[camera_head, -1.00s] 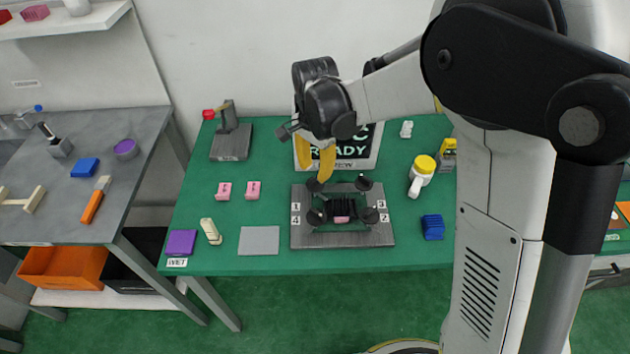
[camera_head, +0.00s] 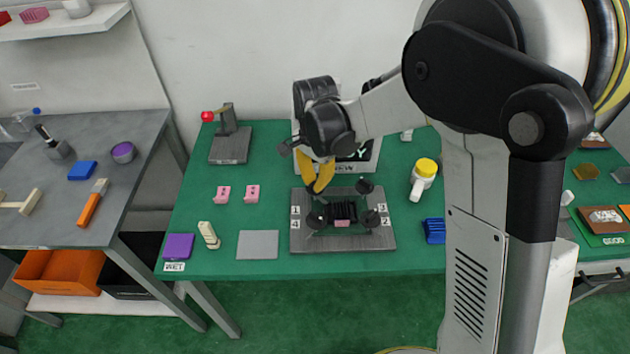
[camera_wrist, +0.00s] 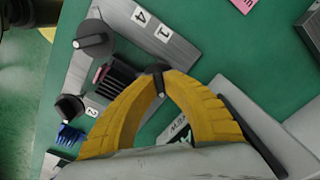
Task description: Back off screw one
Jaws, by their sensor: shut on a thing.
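The grey metal plate (camera_head: 300,243) holds dark round knob screws at its corners, beside labels 1 to 4. A black finned block (camera_head: 342,211) sits in the middle. My gripper (camera_head: 317,189) has yellow fingers and is down at the back-left corner near label 1 (camera_head: 296,210). In the wrist view the fingertips (camera_wrist: 157,80) close on a small dark piece, screw one (camera_wrist: 157,68); the fingers largely hide it. Screw two (camera_head: 365,187), screw three (camera_head: 371,219) and screw four (camera_head: 316,219) stand clear; screw four also shows in the wrist view (camera_wrist: 93,40).
A display panel (camera_head: 368,158) stands behind the plate, partly hidden by my arm. A red-knobbed lever fixture (camera_head: 229,150), pink blocks (camera_head: 252,194), a grey square (camera_head: 258,245), a yellow-capped white bottle (camera_head: 423,178) and a blue block (camera_head: 434,231) surround it. Green table between them is free.

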